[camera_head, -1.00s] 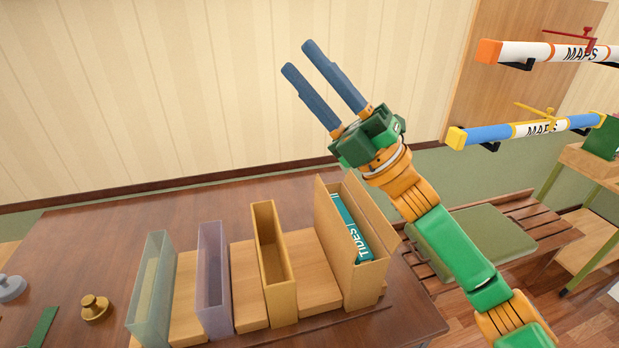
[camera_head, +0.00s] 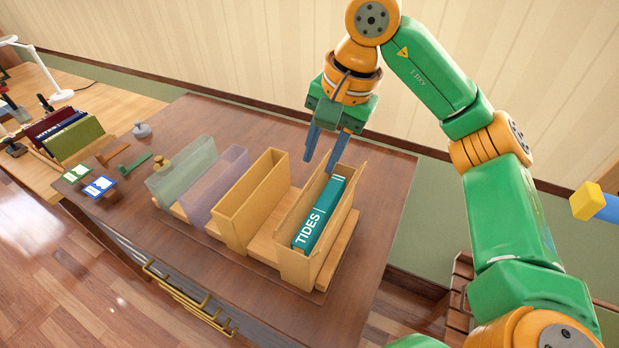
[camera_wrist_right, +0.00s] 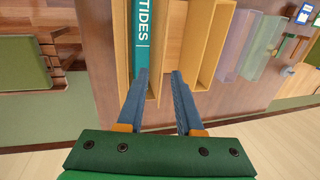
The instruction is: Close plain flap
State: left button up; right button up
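A tan wooden box (camera_head: 298,268) stands at the right end of a row on the brown table, with a teal book marked TIDES (camera_head: 319,215) inside. Its top is open, and thin plain wooden panels rise at its sides. I cannot tell for certain which panel is the plain flap. My right gripper (camera_head: 319,166) is open and empty, pointing down at the box's far end. In the right wrist view, the fingertips (camera_wrist_right: 158,72) are spread over the box's far end, beside the book; contact is unclear. My left gripper is out of view.
A second open wooden box (camera_head: 235,228), a purple translucent box (camera_head: 205,195) and a green translucent box (camera_head: 170,185) stand to the left. A brass knob (camera_head: 155,163) and small cards lie farther left. A blue rod with a yellow end (camera_head: 588,202) is at right.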

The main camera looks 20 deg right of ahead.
aim_at(307, 184)
jog(key=x, duration=0.4)
jog(key=w+x, duration=0.1)
jog(key=x, duration=0.2)
jog(key=shift+a+r, duration=0.1)
jog(key=shift+a, duration=0.2)
jog(key=shift+s+d+f, duration=0.1)
jog(key=shift+f, duration=0.1)
jog(key=shift+s+d, duration=0.1)
jog(key=shift+s, duration=0.1)
jog(key=shift+w, duration=0.1)
grip_shut()
dwell(0.4)
